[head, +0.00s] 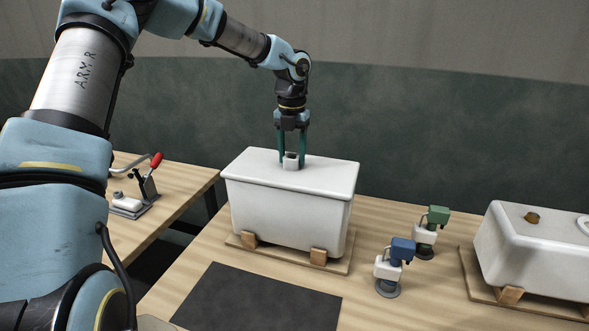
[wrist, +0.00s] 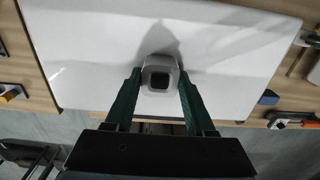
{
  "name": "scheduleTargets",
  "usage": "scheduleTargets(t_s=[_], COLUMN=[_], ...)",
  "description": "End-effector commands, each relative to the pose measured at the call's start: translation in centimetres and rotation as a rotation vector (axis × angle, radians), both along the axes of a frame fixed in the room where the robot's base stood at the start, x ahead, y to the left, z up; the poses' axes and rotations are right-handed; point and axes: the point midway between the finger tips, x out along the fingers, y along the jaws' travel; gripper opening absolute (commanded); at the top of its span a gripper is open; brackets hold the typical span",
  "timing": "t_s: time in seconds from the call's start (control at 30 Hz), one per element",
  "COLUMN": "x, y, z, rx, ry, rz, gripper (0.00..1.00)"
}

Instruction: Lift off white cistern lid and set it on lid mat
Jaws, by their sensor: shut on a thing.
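The white cistern lid (head: 325,171) lies on top of the white cistern (head: 285,217) in the middle of the table. A small white square knob with a dark top (head: 291,160) stands up from the lid. My gripper (head: 291,163) points straight down and is shut on this knob, one green finger on each side. In the wrist view, the lid (wrist: 235,60) fills most of the picture and the knob (wrist: 160,76) sits between my fingertips (wrist: 160,84). The lid looks seated on the cistern, with no clear gap. A dark flat mat (head: 257,298), likely the lid mat, lies bare in front of the cistern.
The cistern stands on a wooden board with blocks (head: 318,256). To the right are a blue-topped fitting (head: 402,250), a green-topped fitting (head: 437,216) and a second white cistern (head: 530,250). A red-handled clamp (head: 155,161) stands on the left table, across a gap.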

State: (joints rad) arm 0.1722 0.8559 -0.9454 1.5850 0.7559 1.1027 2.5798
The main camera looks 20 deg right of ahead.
Motion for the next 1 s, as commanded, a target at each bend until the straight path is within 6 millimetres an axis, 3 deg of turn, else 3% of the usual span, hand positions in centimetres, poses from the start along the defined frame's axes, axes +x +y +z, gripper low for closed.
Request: scheduleTargets(t_s=[0.2,1.0], x=[0.01,0.06], y=[-0.01,-0.07], z=[0.02,0.68], rx=[0.000,-0.002], ry=[0.000,-0.002], rz=[0.000,0.000], gripper=[0.00,0.00])
